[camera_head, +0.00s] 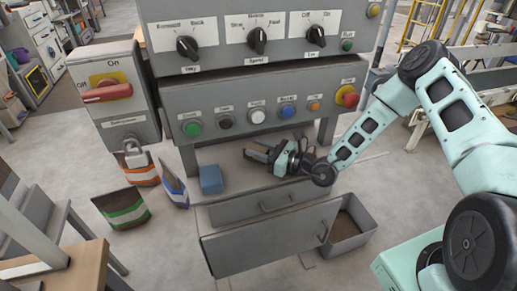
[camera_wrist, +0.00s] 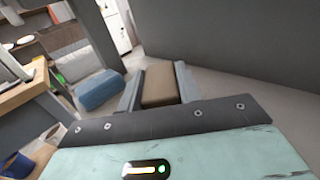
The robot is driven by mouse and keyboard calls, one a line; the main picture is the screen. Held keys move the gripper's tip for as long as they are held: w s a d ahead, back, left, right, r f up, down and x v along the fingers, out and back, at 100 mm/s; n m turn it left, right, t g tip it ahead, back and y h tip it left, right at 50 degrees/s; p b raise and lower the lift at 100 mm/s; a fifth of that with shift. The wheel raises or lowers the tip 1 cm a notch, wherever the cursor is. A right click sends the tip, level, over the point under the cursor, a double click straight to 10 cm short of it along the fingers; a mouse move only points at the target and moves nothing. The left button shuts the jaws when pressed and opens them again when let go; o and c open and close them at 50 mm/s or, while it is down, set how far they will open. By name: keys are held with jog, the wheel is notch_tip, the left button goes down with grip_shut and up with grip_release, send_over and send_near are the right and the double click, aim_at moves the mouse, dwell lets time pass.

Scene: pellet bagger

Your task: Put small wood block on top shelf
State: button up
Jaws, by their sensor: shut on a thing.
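The small wood block (camera_wrist: 160,85) is a brown block between the two grey fingers of my gripper (camera_wrist: 158,70) in the wrist view. My gripper is shut on it, with a finger along each side. In the head view my gripper (camera_head: 259,153) is low in the recess under the button panel, over the grey ledge (camera_head: 236,172) above the drawers. The block is small and partly hidden by the fingers there. Whether it touches the ledge I cannot tell. I cannot make out which surface is the top shelf.
A blue block (camera_head: 210,179) lies left of my gripper on the ledge; the wrist view shows it too (camera_wrist: 100,91). The button panel (camera_head: 262,105) overhangs the recess. A drawer (camera_head: 268,240) sticks out below. Several bags, one green-striped (camera_head: 122,208), stand on the floor at left.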

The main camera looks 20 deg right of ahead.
jog(key=shift+f, duration=0.45)
jog(key=o, duration=1)
